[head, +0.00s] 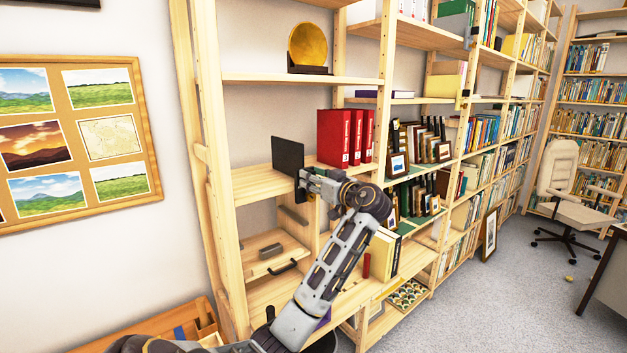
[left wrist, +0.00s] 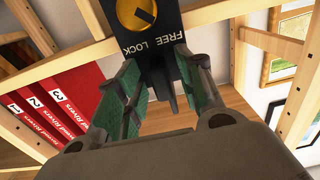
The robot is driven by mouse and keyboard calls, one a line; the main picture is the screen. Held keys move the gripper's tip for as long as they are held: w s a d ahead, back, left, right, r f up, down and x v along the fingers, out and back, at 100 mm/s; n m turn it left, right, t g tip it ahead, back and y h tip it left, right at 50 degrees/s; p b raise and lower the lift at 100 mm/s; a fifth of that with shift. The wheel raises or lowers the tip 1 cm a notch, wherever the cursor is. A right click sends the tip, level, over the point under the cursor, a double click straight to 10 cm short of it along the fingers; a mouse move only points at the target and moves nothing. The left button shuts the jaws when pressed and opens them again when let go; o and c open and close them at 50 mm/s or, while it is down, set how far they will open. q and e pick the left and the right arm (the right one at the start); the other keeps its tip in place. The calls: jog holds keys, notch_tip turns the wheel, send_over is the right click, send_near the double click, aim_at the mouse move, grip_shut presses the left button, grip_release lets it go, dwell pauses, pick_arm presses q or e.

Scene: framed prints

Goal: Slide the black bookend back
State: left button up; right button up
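The black bookend (head: 287,154) stands upright on a wooden shelf, left of the red binders, in the head view. In the left wrist view the bookend (left wrist: 165,48) shows a yellow round knob and the words FREE LOCK, upside down. My left gripper (head: 303,186) is right at its lower front side. In the left wrist view the left gripper's (left wrist: 163,98) fingers are apart, on either side of a narrow dark fin of the bookend. Contact with the fin cannot be told. My right gripper is not in view.
Red binders (head: 340,138) stand right of the bookend; they also show in the left wrist view (left wrist: 52,105). Bare shelf (head: 255,186) lies to the bookend's left. A wooden upright (head: 215,170) bounds the shelf at left. Framed pictures (head: 397,165) stand farther right.

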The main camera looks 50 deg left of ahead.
pick_arm(q)
jog(key=s+d, duration=0.1)
jog(key=d, duration=1.1)
dwell(0.8)
